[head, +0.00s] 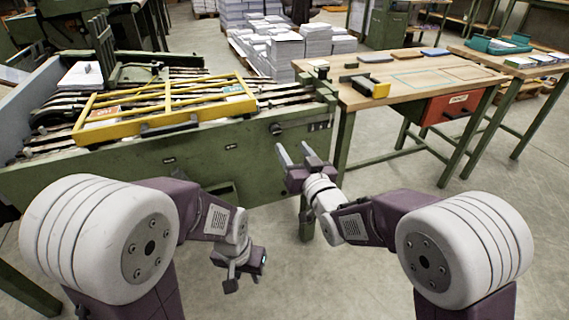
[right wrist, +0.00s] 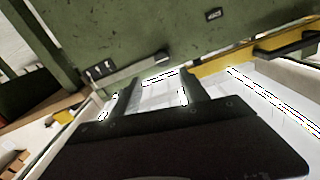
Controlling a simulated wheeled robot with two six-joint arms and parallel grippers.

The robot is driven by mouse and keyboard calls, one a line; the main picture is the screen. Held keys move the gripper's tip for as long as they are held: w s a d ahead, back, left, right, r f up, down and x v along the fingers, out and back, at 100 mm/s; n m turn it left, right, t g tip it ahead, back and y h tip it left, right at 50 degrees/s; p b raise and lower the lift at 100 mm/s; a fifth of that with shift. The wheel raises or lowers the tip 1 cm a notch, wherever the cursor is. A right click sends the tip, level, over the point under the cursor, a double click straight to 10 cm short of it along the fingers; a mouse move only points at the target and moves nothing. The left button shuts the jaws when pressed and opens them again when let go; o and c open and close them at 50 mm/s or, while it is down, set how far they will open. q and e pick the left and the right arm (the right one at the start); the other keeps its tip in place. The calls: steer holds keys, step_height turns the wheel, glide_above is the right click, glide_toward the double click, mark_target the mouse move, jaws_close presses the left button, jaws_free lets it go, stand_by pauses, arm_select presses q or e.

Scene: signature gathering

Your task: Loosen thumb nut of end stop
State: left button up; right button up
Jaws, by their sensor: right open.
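The green gathering machine (head: 225,160) stands on the left in the head view. A dark round knob (head: 277,129) is on its front side near the right end; I cannot tell whether this is the end stop's thumb nut. My right gripper (head: 298,153) is open and empty, just in front of that end, with its fingers pointing up in the picture. In the right wrist view its two fingers (right wrist: 158,92) are apart, below a green panel (right wrist: 130,30), with nothing between them. My left gripper (head: 240,284) hangs low in front of the machine; its finger gap is unclear.
A yellow guard frame (head: 168,103) lies over the machine top. A wooden table (head: 430,68) with a red drawer (head: 455,103) stands to the right, close to the machine's end. Paper stacks (head: 285,45) stand behind. The floor in front of the table is clear.

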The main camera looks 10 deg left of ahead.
mark_target(277, 132)
steer(key=x, duration=0.8)
steer(key=shift+s+a+f, duration=0.25)
steer(key=shift+a+f, duration=0.05)
steer(key=shift+f, duration=0.05)
steer(key=shift+w+a+r+b, duration=0.15)
steer(key=shift+w+a+b, duration=0.2)
steer(key=shift+w, duration=0.1)
arm_select(q)
steer(key=shift+f, duration=0.75)
arm_select(e)
steer(key=shift+c, duration=0.3)
jaws_close()
